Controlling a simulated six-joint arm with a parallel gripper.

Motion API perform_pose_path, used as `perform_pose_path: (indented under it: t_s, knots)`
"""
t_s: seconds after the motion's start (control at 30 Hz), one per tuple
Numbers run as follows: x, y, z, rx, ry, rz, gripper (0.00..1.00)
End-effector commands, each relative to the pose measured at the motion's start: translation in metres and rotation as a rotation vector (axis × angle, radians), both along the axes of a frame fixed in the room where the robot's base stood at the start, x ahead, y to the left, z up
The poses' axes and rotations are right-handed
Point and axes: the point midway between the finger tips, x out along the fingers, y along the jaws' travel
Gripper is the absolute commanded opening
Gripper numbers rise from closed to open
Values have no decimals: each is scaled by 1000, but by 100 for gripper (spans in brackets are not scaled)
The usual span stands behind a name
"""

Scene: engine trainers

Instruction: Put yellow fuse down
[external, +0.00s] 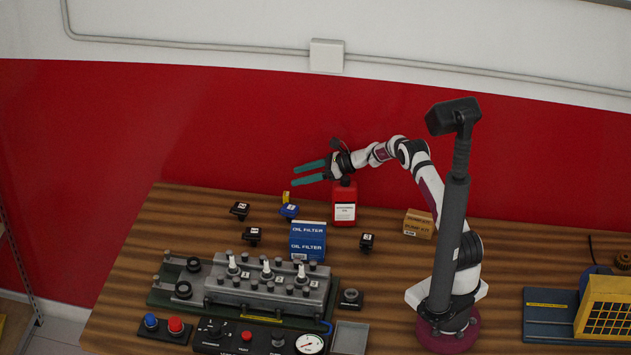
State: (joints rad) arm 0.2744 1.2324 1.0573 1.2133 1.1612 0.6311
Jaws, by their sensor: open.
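A small yellow piece (286,196), which looks like the yellow fuse, shows upright just behind or on a small blue block (289,212) at the back of the wooden bench. It is too small to tell whether it touches the block. My gripper (294,175) has two teal fingers spread apart, pointing left, with nothing visible between them. It is above the yellow piece in the picture, apart from it.
A red bottle (344,205) stands close below my wrist. A blue oil filter box (308,240), several small black blocks and a cardboard box (419,224) are on the bench (150,235). The engine trainer (265,285) fills the front. The bench's back left is clear.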

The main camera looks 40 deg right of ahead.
Motion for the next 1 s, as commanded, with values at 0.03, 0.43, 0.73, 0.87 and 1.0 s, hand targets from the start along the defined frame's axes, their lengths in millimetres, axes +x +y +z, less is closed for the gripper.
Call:
perform_pose_path:
  t_s: [0.03, 0.43, 0.73, 0.87, 1.0]
  knots:
    - [-3, 4, 8, -17, -9, 22, 61]
    - [-276, 79, 171, -702, -249, 881, 61]
    - [-496, 27, 143, -1131, -349, 1474, 61]
    - [-512, 19, 136, -1166, -349, 1527, 57]
    - [-512, 19, 136, -1166, -348, 1527, 57]
